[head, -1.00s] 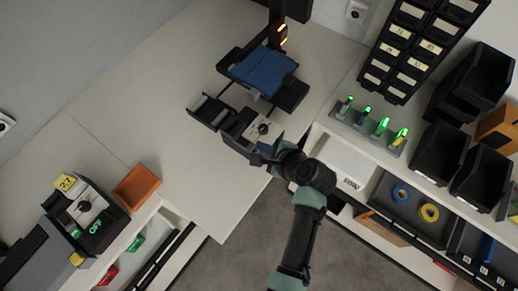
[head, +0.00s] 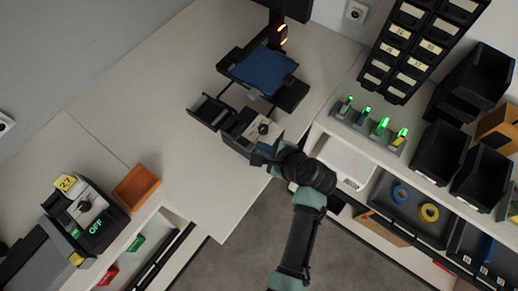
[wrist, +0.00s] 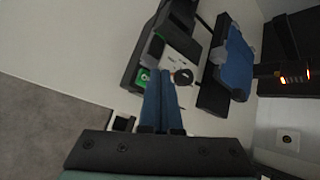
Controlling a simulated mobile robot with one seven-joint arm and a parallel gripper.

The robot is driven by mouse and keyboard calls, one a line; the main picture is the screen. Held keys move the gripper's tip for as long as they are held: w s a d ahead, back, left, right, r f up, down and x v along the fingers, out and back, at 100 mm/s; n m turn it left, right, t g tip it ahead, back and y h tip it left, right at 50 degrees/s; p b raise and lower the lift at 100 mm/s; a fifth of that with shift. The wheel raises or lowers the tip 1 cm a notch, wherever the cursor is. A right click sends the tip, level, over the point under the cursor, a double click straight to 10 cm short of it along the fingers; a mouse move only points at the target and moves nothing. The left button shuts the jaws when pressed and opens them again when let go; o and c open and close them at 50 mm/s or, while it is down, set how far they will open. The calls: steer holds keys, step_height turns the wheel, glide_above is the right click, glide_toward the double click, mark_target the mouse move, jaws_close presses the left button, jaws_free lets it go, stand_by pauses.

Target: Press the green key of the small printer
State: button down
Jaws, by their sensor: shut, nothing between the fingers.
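The small printer appears to be the black unit with a pale top panel and round dark knob (head: 263,128), at the table's front edge in the head view. In the wrist view its pale panel (wrist: 172,62) carries the knob (wrist: 183,76) and a green key (wrist: 142,76) at the left end. My gripper (wrist: 160,74) is shut and empty. Its blue fingertips show over the panel, between the green key and the knob and close beside the key. Contact cannot be told. In the head view my gripper (head: 262,152) is at the unit's near corner, and the green key is hidden.
A blue-topped platform (head: 264,70) stands behind the unit, and an open black tray (head: 212,112) lies to its left. Another black machine (head: 112,219) with a green OFF display is at lower left, near an orange tray (head: 136,187). Shelves with bins (head: 437,152) stand right.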

steer(key=shift+f, duration=0.2)
steer(key=shift+f, duration=0.25)
steer(key=shift+f+b, duration=0.4)
steer(key=shift+f, duration=0.15)
stand_by(0.6)
steer(key=shift+r, duration=0.1)
steer(key=shift+r+p, duration=0.9)
steer(key=shift+p, duration=0.2)
step_height(320, 180, up, 5)
steer(key=p, duration=0.5)
